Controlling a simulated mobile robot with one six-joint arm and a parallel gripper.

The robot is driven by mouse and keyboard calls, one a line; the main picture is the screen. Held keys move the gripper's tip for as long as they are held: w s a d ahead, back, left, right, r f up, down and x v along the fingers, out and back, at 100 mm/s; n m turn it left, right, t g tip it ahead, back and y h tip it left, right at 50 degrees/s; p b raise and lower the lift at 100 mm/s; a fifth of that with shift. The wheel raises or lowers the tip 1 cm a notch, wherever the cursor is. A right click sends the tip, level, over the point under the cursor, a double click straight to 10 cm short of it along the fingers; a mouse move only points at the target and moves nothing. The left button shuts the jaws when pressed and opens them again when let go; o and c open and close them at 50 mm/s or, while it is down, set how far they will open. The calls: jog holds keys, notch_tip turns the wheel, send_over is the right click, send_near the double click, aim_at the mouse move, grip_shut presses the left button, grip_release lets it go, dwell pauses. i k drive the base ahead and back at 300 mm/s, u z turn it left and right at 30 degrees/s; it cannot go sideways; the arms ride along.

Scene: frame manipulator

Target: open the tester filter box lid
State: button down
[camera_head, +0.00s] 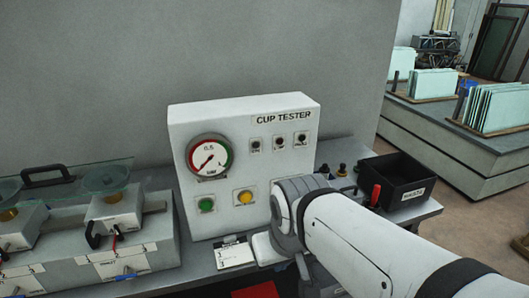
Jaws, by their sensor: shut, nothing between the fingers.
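The white cup tester (245,165) stands on the bench against the grey wall. It has a round gauge (209,158), a green button (206,205) and a yellow button (244,197). I cannot make out a filter box or its lid for sure; my white arm covers the bench at the tester's lower right. My arm comes in from the lower right and ends in front of the tester. My gripper's fingers do not show; they are hidden behind the arm or below the picture.
A black open bin (398,180) with a red-handled tool beside it stands right of the tester. At left are white units with clear glass cups (105,178) and black handles. A white card (234,255) lies before the tester. Glass panes (492,108) stand on a far table.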

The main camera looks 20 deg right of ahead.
aim_at(344, 184)
jog(key=u, duration=1.75)
jog(key=k, duration=0.95)
jog(key=z, duration=1.75)
jog(key=i, duration=1)
jog(key=z, duration=0.05)
